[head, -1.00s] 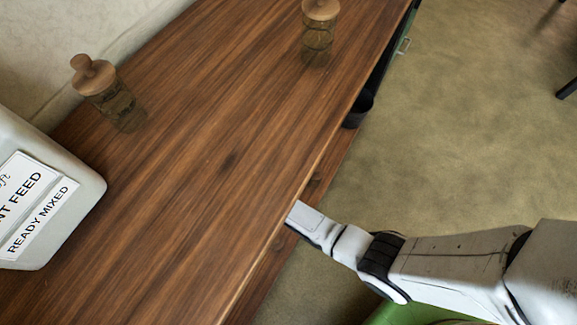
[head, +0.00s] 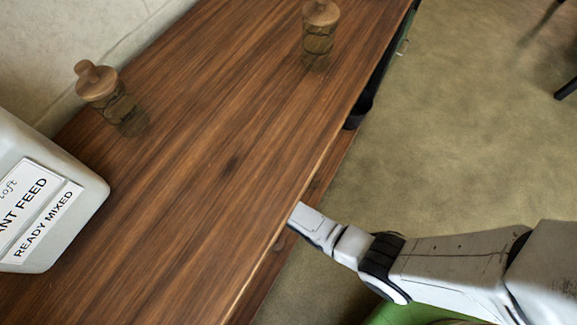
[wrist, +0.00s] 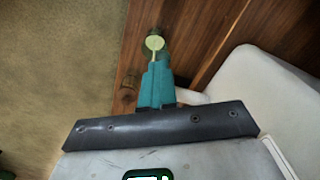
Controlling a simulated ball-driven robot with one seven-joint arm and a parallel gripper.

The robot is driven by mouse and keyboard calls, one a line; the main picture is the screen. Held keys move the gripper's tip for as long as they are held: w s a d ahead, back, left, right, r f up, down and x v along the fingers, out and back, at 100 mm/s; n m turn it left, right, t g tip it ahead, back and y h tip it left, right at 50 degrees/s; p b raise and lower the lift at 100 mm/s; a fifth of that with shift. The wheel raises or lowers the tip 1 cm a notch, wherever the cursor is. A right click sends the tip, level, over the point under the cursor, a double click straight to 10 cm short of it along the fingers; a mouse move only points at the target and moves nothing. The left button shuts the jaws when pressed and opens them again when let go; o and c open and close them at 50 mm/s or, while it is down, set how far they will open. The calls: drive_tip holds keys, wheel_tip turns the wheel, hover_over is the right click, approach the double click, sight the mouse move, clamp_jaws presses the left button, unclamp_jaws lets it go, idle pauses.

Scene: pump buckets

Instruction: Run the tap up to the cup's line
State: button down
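The white plant feed container (head: 75,185) stands on the wooden counter at the left of the head view, and its pale body fills the right of the wrist view (wrist: 255,90). A short white stub (wrist: 191,97) shows beside it; I cannot tell whether it is the tap. My gripper (wrist: 156,68) shows as teal fingers close together in the wrist view, over the counter's edge. A small round yellow-green thing with a dark, glassy surround (wrist: 154,43) is at their tips. It may be the cup; no line is readable. The head view does not show the fingers.
Two glass jars with wooden knobs stand on the counter, one at the back left (head: 105,90) and one further along (head: 319,30). The counter (head: 215,175) between them is clear. Open floor (head: 460,130) lies to the right, with dark legs at the far right.

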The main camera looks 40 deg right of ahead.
drive_tip(key=shift+d+r+p, duration=0.3)
drive_tip(key=shift+r+p, duration=0.2)
drive_tip(key=shift+r, duration=0.4)
drive_tip(key=shift+w, duration=0.1)
drive_tip(key=shift+a, duration=0.2)
drive_tip(key=shift+r+p, duration=0.3)
drive_tip(key=shift+r, duration=0.05)
wheel_tip(320, 180, up, 4)
drive_tip(key=p, duration=0.3)
drive_tip(key=shift+a+f+p, duration=0.15)
drive_tip(key=shift+p, duration=0.2)
drive_tip(key=shift+f, duration=0.1)
